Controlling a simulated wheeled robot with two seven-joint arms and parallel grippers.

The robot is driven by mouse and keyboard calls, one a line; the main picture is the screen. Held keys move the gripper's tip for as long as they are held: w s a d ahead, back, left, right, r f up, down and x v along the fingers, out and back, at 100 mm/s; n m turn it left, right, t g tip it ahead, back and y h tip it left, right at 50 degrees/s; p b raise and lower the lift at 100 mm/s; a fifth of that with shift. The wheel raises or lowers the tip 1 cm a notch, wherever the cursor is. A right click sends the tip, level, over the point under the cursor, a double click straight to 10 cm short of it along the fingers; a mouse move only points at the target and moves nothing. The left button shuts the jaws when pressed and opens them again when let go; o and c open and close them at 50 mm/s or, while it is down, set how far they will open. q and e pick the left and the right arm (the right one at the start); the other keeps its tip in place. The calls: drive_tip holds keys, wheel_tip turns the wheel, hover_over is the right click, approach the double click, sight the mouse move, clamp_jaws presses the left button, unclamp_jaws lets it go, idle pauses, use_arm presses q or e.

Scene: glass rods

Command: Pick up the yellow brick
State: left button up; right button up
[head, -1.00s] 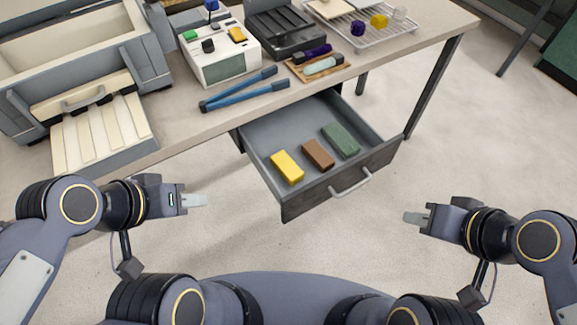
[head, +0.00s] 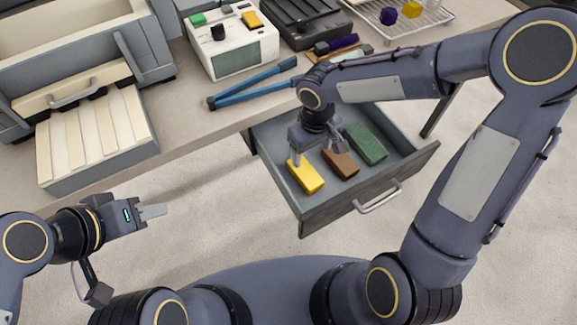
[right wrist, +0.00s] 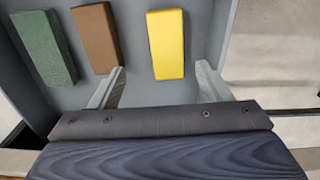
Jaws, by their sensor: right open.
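The yellow brick (head: 306,176) lies in the open drawer (head: 322,216), at its left end, beside a brown brick (head: 341,163) and a green brick (head: 366,144). My right gripper (head: 314,153) is over the drawer, above the back end of the yellow brick. In the right wrist view the yellow brick (right wrist: 166,45) lies beyond the open, empty fingers (right wrist: 160,84), between their lines but nearer the right finger. The left finger points toward the brown brick (right wrist: 96,38). My left gripper (head: 150,211) is out over the floor at the left, away from the drawer; its fingers look close together.
The drawer's walls surround the bricks, with its handle (head: 378,197) at the front. Blue-handled tongs (head: 250,86), a white device (head: 235,52) and a wire rack (head: 435,22) stand on the table above. A slatted wooden tray (head: 95,135) is at the left.

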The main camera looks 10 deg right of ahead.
sight(305, 171)
drive_tip(key=shift+w+a+f, duration=0.2)
drive_tip(key=shift+a+f, duration=0.25)
drive_tip(key=shift+f, duration=0.45)
wheel_tip(305, 171, down, 7)
drive_tip(key=shift+s+a+r+b, duration=0.1)
drive_tip(key=shift+s+b, duration=0.05)
drive_tip(key=shift+b, duration=0.3)
drive_tip(key=shift+c, duration=0.4)
drive_tip(key=c, duration=1.1)
